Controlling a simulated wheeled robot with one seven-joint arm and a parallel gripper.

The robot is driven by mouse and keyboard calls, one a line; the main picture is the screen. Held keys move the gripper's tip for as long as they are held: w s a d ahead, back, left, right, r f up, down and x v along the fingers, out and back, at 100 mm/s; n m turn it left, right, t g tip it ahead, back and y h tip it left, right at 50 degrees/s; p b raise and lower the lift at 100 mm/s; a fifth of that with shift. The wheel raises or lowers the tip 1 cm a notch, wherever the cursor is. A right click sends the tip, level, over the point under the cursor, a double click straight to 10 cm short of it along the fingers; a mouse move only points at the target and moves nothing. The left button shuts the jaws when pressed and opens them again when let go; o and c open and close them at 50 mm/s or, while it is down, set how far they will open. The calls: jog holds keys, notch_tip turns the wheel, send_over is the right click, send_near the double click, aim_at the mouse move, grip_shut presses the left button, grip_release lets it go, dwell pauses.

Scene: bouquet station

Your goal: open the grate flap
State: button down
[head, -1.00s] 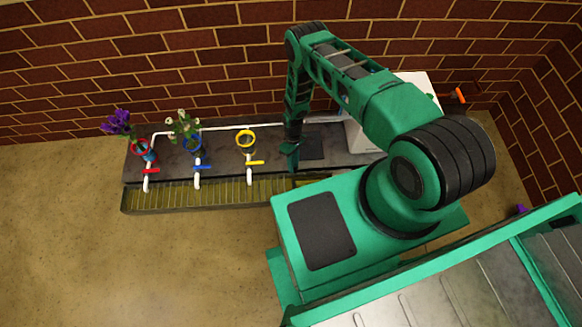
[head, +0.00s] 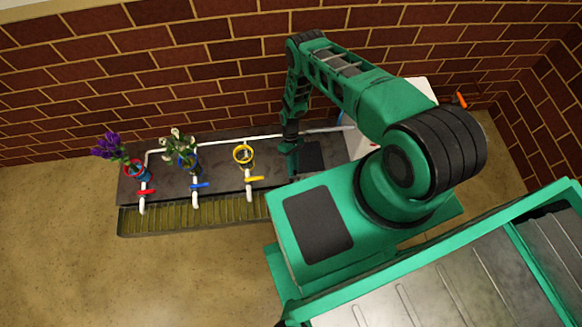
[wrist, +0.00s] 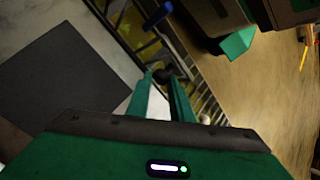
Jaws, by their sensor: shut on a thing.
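The slatted yellowish grate flap (head: 185,217) runs along the front of the dark counter, below the taps, in the head view. Its slats (wrist: 212,103) also show in the wrist view, right of my fingers. My gripper (head: 292,172) is low at the counter's front, just right of the yellow tap, partly hidden by my body. In the wrist view my gripper (wrist: 163,82) is shut on a small dark knob (wrist: 164,75) at the grate's edge. How far the flap stands open is hard to tell.
Red, blue and yellow tap levers (head: 254,179) stand over the grate on white pipes. A purple flower (head: 108,146) and a white flower (head: 180,147) stand in holders on the counter. A dark square pad (wrist: 58,82) lies beside my gripper. The floor (head: 60,270) in front is clear at left.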

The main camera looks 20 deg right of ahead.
jog(key=shift+s+d+f, duration=0.2)
jog(key=shift+s+d, duration=0.3)
jog(key=shift+d, duration=0.1)
jog(key=c, duration=1.6)
grip_release()
jog(key=shift+a, duration=0.1)
jog(key=shift+r, duration=0.1)
jog(key=v, duration=0.7)
jog(key=w+v, duration=0.1)
jog(key=v, duration=0.3)
jog(key=shift+a+f, duration=0.25)
jog(key=shift+c, duration=0.2)
